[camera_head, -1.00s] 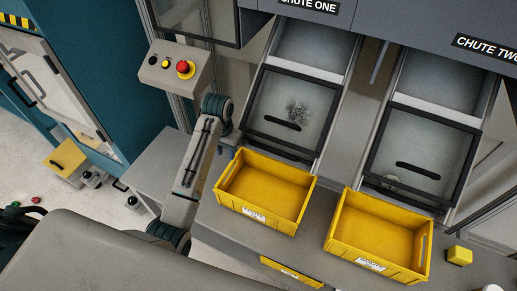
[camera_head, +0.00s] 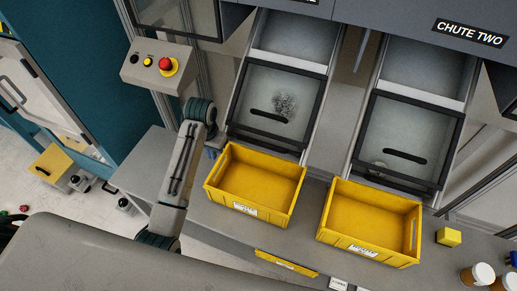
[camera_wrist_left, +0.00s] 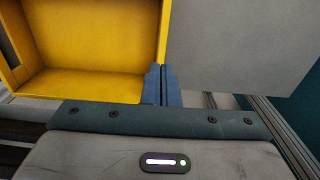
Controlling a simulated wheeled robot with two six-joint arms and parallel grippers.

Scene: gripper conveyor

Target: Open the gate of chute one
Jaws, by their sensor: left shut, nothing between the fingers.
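The gate of chute one (camera_head: 252,87) is a clear panel in a black frame with a dark slot handle (camera_head: 269,116). It is down across the chute, and a crumpled silvery thing (camera_head: 284,104) shows behind it. The chute's sign is cut off at the top edge. My left arm stands left of the gate in the head view, and its gripper is mostly hidden there. In the left wrist view the left gripper's blue fingers (camera_wrist_left: 162,86) are shut with nothing between them, beside a yellow bin (camera_wrist_left: 90,84). My right gripper is not in view.
The yellow bin (camera_head: 222,193) stands below chute one, and another yellow bin (camera_head: 336,230) below chute two (camera_head: 398,110), whose gate is also down. A button box (camera_head: 135,70) with a red button is at the left. A yellow block (camera_head: 448,237) and cups (camera_head: 478,274) lie right.

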